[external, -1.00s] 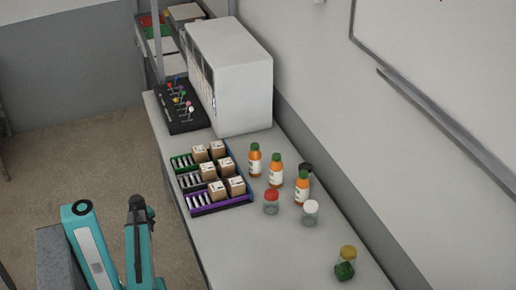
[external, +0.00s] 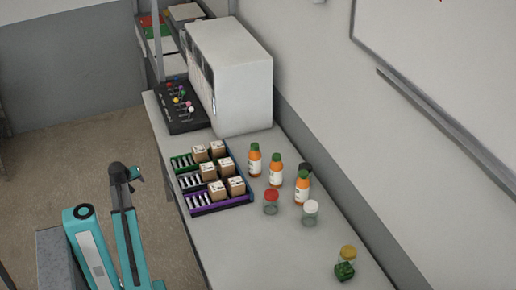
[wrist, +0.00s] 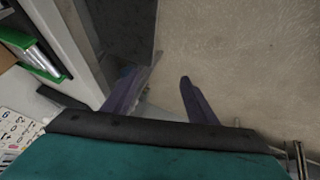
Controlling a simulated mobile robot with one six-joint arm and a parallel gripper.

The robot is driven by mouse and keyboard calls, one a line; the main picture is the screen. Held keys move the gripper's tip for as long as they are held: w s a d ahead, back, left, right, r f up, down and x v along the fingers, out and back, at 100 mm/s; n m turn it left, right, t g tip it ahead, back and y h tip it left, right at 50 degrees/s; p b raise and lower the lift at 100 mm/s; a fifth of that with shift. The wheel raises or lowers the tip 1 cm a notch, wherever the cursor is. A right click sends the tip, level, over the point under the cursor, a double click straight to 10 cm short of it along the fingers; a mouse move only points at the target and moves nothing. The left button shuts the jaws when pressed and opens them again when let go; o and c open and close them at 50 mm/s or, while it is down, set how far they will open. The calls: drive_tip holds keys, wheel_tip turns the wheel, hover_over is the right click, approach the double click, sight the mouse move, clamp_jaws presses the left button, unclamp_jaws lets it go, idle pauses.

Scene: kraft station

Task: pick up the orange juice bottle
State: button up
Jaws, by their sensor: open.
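Three orange juice bottles with green caps and white labels stand upright on the bench: a rear-left one (external: 255,163), a middle one (external: 276,176) and a front-right one (external: 302,190). My gripper (wrist: 161,75) shows in the wrist view as two dark fingers, spread apart with nothing between them. It points down past the bench edge toward the floor. In the external view my arm is left of the bench, well away from the bottles. The gripper itself is hard to make out there. No bottle shows in the wrist view.
A large white machine (external: 244,85) stands behind. The front bench is mostly clear.

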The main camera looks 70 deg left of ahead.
sight(250, 153)
drive_tip(key=w+d+r+m+t+p, duration=0.1)
drive_tip(key=w+r+m+t, duration=0.15)
drive_tip(key=w+r, duration=0.45)
drive_tip(key=w+r+m+t+p, duration=0.2)
drive_tip(key=w+r+t, duration=0.1)
drive_tip(key=w, duration=0.8)
drive_tip(key=w+d+r+m+t+p, duration=0.1)
drive_tip(key=w+r+m+t, duration=0.3)
drive_tip(key=w, duration=0.5)
drive_tip(key=w+d+m+t+h+p, duration=0.1)
drive_tip(key=w+d+m, duration=0.1)
drive_tip(key=w+d, duration=0.2)
drive_tip(key=w+d+r+m+t+p, duration=0.1)
drive_tip(key=w+d+m+t, duration=0.1)
drive_tip(key=w, duration=0.9)
drive_tip(key=w+d+m+t+h+p, duration=0.1)
drive_tip(key=w+d+m+t, duration=0.1)
drive_tip(key=w+d, duration=0.4)
drive_tip(key=shift+w+d+r+m+h, duration=0.15)
drive_tip(key=shift+w+d+m+h, duration=0.2)
drive_tip(key=shift+w+m, duration=0.7)
drive_tip(key=shift+w, duration=0.2)
drive_tip(key=shift+w, duration=0.6)
drive_tip(key=shift+a, duration=0.1)
drive_tip(key=p+x, duration=0.2)
drive_tip(key=x, duration=0.4)
drive_tip(key=shift+w, duration=0.15)
